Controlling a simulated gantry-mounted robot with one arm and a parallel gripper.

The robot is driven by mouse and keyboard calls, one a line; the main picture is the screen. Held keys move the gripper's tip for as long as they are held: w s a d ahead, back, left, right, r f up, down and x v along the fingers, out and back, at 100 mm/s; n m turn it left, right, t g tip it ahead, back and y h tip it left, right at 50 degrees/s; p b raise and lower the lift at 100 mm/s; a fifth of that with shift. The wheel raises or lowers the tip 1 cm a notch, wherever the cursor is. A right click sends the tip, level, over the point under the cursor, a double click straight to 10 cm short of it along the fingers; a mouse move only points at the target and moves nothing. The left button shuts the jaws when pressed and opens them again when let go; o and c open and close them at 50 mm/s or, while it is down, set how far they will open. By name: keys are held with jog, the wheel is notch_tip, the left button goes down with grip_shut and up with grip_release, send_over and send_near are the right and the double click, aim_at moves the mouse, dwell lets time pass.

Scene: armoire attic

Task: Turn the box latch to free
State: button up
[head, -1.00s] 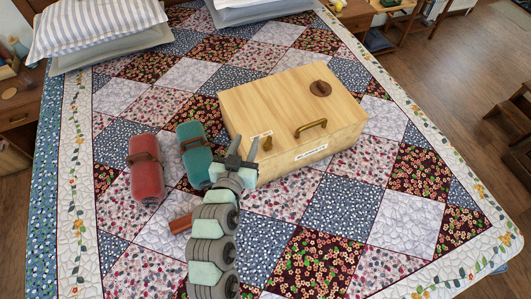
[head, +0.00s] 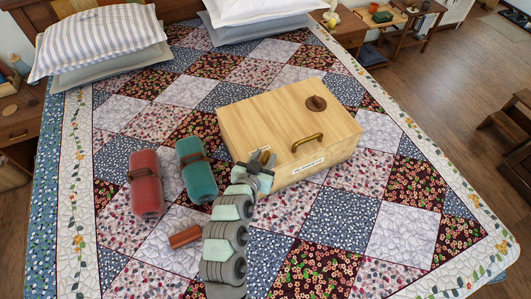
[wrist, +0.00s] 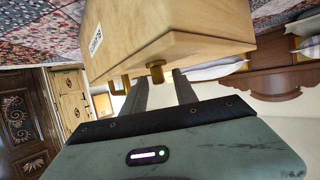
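A pale wooden box (head: 265,112) lies on the quilt; its near side also fills the upper middle of the wrist view (wrist: 165,22). The box latch, a small brass knob (wrist: 156,70), is on the box near its left corner. In the head view my gripper mostly hides it. My gripper (head: 264,156) is at that corner. In the wrist view its two grey fingers (wrist: 163,82) are apart, with the latch at or just beyond the gap between their tips. I cannot tell if either finger touches it.
A brass handle (head: 307,142) and a dark round disc (head: 316,103) are on the box. A red roll (head: 146,184), a teal roll (head: 197,170) and a brown block (head: 185,236) lie left of my arm. Pillows (head: 100,35) are at the back. The quilt at right is clear.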

jog(key=shift+w+d+f, duration=0.15)
jog(key=shift+w+d, duration=0.05)
jog(key=shift+w, duration=0.3)
jog(key=shift+c, duration=0.4)
grip_shut()
